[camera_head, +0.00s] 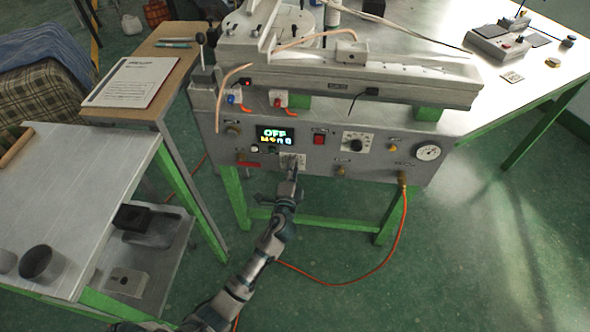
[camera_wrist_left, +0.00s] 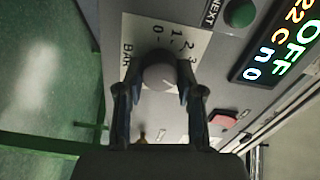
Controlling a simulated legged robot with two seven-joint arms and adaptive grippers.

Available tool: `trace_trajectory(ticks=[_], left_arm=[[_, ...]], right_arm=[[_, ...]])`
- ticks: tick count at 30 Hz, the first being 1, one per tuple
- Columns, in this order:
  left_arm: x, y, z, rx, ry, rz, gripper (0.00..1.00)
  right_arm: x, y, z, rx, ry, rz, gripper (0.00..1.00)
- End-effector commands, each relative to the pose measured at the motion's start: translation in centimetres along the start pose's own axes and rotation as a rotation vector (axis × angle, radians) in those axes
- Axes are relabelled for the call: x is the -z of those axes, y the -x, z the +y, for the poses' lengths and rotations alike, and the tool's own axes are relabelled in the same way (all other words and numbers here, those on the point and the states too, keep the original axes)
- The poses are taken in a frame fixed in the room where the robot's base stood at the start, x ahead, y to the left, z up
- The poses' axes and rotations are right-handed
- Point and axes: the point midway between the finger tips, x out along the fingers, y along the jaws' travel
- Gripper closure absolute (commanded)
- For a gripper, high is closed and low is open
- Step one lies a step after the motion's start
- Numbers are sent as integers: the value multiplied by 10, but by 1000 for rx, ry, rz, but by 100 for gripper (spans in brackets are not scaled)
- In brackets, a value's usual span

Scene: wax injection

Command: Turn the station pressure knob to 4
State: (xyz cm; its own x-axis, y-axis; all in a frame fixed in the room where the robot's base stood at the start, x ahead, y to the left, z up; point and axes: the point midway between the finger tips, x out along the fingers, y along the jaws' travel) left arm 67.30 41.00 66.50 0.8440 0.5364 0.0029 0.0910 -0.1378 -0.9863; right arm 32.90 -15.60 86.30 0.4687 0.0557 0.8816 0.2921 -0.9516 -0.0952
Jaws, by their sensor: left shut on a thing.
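The station (camera_head: 330,165) is a grey panel on a green frame. A grey round knob (camera_wrist_left: 160,72) sits on a pale scale plate (camera_wrist_left: 139,38) marked BAR with 0, 1, 2 and 3 visible; the rest of the scale is hidden by a finger. My left gripper (camera_head: 293,168) reaches this plate (camera_head: 287,160) from below. In the left wrist view its two fingers (camera_wrist_left: 160,95) are shut on the knob, one on each side. I cannot read the knob's setting. My right gripper is not in view.
A lit display (camera_head: 276,135) reads OFF in its top line. A green button (camera_wrist_left: 240,13) is beside the scale plate. A red switch (camera_head: 319,140), another dial knob (camera_head: 357,144) and a round gauge (camera_head: 428,152) are to the right. An orange hose (camera_head: 402,215) hangs below.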

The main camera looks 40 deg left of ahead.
Motion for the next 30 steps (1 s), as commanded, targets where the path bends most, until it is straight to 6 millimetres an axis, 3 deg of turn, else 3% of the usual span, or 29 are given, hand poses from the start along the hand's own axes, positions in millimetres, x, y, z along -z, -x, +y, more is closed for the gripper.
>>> trace_trajectory(ticks=[9, 26, 27, 30], left_arm=[[-5, 0, 4, -7, 129, -11, 98], [-6, 0, 6, -10, 156, -14, 98], [-6, 0, 6, -10, 156, -14, 58], [-5, 0, 6, -9, 156, -11, 38]], right_arm=[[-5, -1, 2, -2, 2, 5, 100], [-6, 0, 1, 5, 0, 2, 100], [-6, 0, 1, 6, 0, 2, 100], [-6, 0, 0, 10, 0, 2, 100]])
